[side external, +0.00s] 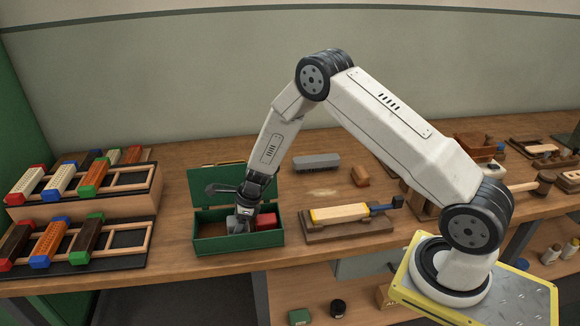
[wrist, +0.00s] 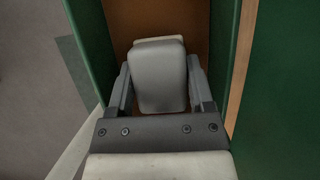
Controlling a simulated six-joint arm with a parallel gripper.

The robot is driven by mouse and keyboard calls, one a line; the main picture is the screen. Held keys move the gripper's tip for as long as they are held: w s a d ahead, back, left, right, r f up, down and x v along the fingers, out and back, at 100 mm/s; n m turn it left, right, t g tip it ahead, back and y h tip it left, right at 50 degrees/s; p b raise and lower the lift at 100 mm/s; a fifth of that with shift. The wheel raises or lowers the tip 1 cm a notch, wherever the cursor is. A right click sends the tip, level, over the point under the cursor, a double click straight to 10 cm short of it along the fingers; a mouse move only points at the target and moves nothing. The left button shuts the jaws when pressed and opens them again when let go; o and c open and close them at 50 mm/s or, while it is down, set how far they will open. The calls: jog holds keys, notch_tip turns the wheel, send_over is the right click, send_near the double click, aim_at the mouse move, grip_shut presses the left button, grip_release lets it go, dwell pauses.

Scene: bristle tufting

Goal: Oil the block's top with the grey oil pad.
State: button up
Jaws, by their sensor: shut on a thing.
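The grey oil pad (wrist: 159,78) sits between the two fingers of my gripper (wrist: 161,88) in the wrist view, and the gripper is shut on it. In the side view my gripper (side external: 245,215) reaches down into the open green box (side external: 238,243), and the grey pad (side external: 233,224) shows in part at the fingers.
A red item (side external: 264,219) lies in the box's right part. The box's raised lid (side external: 212,182) stands behind my gripper. Racks of coloured-ended blocks (side external: 75,240) stand at the left.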

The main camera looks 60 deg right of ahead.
aim_at(230, 221)
jog(key=shift+f, duration=0.55)
dwell(1.8)
jog(key=shift+r, duration=3.55)
jog(key=shift+a, duration=0.1)
jog(key=n, duration=0.1)
jog(key=s+a+r+n+g, duration=0.1)
jog(key=n, duration=0.1)
jog(key=shift+r+y, duration=0.1)
jog(key=shift+y, duration=0.2)
jog(key=s+r+n+g+h, duration=0.2)
jog(key=s+r+n+g, duration=0.1)
jog(key=n, duration=0.9)
jog(key=s+r+n+g+h, duration=0.1)
jog(key=s+r+n+g, duration=0.2)
jog(key=n, duration=0.9)
jog(key=shift+s+r+g+h, duration=0.35)
jog(key=shift+s+r, duration=1.25)
jog(key=shift+s, duration=1.05)
jog(key=shift+d, duration=0.1)
